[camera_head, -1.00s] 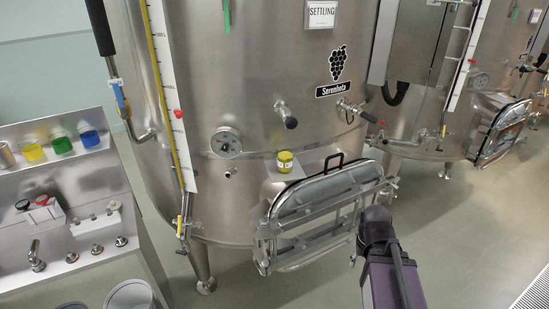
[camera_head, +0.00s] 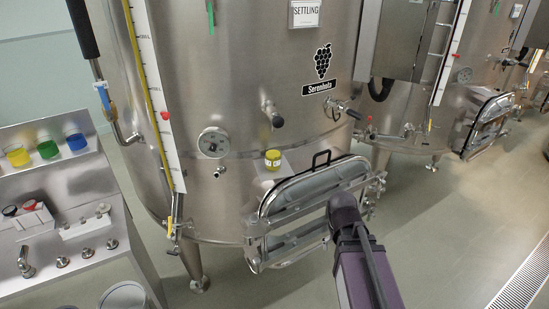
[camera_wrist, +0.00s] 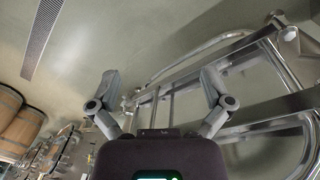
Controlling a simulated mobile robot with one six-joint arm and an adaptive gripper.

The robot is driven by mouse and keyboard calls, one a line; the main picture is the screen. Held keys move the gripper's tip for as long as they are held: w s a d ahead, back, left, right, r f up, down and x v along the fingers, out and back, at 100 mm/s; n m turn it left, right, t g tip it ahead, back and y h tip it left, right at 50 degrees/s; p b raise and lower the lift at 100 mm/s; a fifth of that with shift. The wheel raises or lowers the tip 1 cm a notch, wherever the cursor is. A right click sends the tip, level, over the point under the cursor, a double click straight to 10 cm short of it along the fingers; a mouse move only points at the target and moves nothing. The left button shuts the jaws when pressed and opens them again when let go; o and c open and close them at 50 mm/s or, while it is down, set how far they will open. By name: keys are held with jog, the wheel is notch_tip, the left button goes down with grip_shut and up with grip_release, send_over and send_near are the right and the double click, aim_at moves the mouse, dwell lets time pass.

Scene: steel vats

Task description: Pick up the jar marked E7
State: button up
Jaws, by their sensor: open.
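A small yellow-green jar (camera_head: 272,160) with a pale label stands upright on a steel ledge (camera_head: 268,171) at the front of the large vat, just behind the hatch door. Its label is too small to read. My gripper shows in the wrist view (camera_wrist: 158,100) with its two fingers spread apart and nothing between them. In the head view my arm reaches up from the bottom right. It ends in front of the hatch door, below and to the right of the jar, and the fingers are hidden there. The jar is not visible in the wrist view.
The open hatch door (camera_head: 318,190) with its metal frame and black handle stands between my arm and the jar. A valve (camera_head: 272,114) and a gauge (camera_head: 213,142) stick out from the vat (camera_head: 235,75). A shelf with several coloured beakers is at left. Floor at right is clear.

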jog(key=w+a+r+m+t+h+p, duration=0.2)
jog(key=w+a+r+h+p, duration=0.1)
jog(key=w+a+r, duration=0.25)
jog(key=m+t+h+p, duration=0.3)
jog(key=m+t+p, duration=0.1)
jog(key=t+p, duration=0.45)
send_near(268, 152)
jog(key=s, duration=0.1)
jog(key=shift+a+r+t, duration=0.15)
jog(key=shift+r+t, duration=0.1)
jog(key=shift+r, duration=0.05)
jog(key=b+x, duration=0.3)
jog(key=x, duration=0.4)
jog(key=shift+w+f, duration=0.2)
jog(key=shift+f, duration=0.1)
jog(key=shift+w+d, duration=0.35)
jog(key=shift+d, duration=0.1)
jog(key=shift+w+f+b, duration=0.1)
jog(key=shift+b, duration=0.2)
